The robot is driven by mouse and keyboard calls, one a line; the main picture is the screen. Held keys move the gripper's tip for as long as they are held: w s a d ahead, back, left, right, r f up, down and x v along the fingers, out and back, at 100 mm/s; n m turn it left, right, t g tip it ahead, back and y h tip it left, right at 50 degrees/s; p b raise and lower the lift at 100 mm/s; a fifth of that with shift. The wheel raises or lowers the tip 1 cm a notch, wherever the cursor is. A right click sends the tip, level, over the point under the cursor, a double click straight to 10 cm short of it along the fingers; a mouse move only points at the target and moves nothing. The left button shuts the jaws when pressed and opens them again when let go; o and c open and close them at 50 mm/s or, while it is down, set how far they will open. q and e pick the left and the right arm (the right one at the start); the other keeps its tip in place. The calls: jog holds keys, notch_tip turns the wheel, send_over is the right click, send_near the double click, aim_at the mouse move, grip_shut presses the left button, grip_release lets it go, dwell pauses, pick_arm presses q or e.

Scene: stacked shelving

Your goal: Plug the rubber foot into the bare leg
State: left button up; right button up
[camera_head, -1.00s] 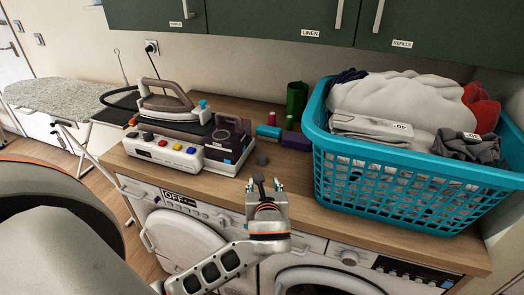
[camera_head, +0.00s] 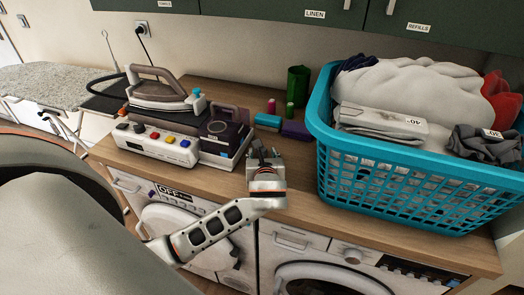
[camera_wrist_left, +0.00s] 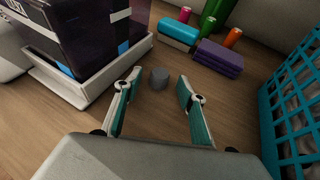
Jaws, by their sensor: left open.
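The rubber foot (camera_wrist_left: 159,79) is a small dark grey cylinder standing on the wooden counter. My left gripper (camera_head: 264,153) is open above the counter's front part. In the left wrist view its two fingers lie either side of the foot, which appears between and slightly beyond the tips, not gripped. In the head view my gripper mostly hides the foot. The ironing board (camera_head: 42,80) stands at the left, with its pale legs partly cut off and hidden; I cannot tell which leg is bare. My right gripper is out of view.
A steam iron (camera_head: 160,95) on its station is left of my gripper. A turquoise laundry basket (camera_head: 400,185) is close on the right. Behind are a purple block (camera_wrist_left: 218,58), a blue block (camera_wrist_left: 178,34) and spools. Washing machines are below the counter.

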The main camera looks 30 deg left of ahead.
pick_arm(q)
jog(key=shift+x, duration=1.1)
jog(key=c, duration=0.9)
jog(key=shift+r, duration=0.1)
